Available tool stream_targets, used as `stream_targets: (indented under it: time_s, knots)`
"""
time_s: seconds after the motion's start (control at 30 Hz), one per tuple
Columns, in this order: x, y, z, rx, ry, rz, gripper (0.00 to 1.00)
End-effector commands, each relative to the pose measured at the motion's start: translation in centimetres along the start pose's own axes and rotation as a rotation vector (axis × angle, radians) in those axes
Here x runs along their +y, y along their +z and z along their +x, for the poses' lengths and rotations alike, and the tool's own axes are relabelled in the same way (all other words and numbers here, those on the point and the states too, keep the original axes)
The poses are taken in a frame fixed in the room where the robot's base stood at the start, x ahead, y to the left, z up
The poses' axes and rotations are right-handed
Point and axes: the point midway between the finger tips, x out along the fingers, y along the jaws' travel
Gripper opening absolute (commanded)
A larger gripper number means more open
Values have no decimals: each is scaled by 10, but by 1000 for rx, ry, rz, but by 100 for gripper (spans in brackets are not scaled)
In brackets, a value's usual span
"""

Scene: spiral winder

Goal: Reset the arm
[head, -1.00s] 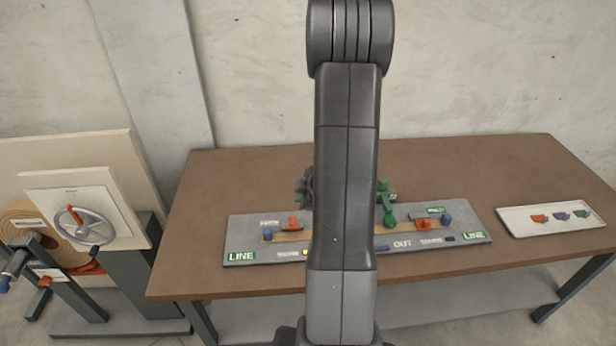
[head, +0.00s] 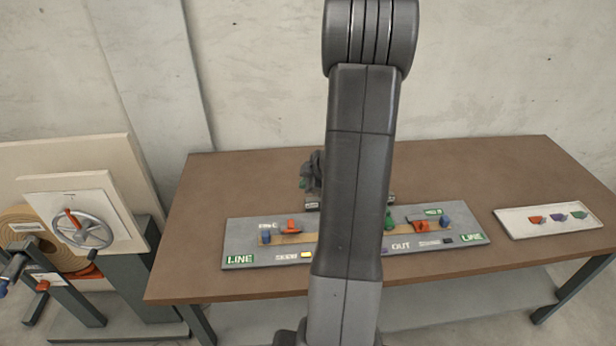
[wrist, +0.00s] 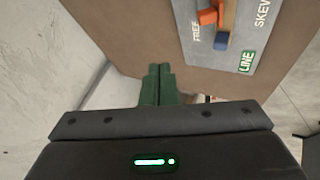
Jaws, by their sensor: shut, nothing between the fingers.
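My gripper (wrist: 159,72) shows in the wrist view with its two green fingers pressed together and nothing between them. It hangs over the brown table, near its edge and the wall. In the head view my arm covers the middle of the scene and hides the fingers. The grey control panel (head: 240,228) lies on the table. It bears an orange lever (head: 291,226) and a blue peg (head: 266,238) at left, a green part (head: 389,219) at centre right, and an orange part (head: 421,226) and blue peg (head: 445,221) at right. The panel's left end (wrist: 205,65) also shows in the wrist view.
A white tray (head: 510,228) with orange, purple and green pieces lies at the table's right. A winder with a handwheel (head: 82,231) stands left of the table (head: 215,180). The wall is close behind. The table's back right is clear.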

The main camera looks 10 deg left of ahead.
Motion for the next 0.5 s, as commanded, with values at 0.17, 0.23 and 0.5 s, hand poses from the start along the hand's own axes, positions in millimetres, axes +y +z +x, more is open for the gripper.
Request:
stream_targets:
  time_s: [0.17,0.23,0.5]
  knots:
    - [0,0,0,0,0,0,0]
    - [-1,0,1,0,0,1,0]
    - [-17,-1,11,2,-2,1,0]
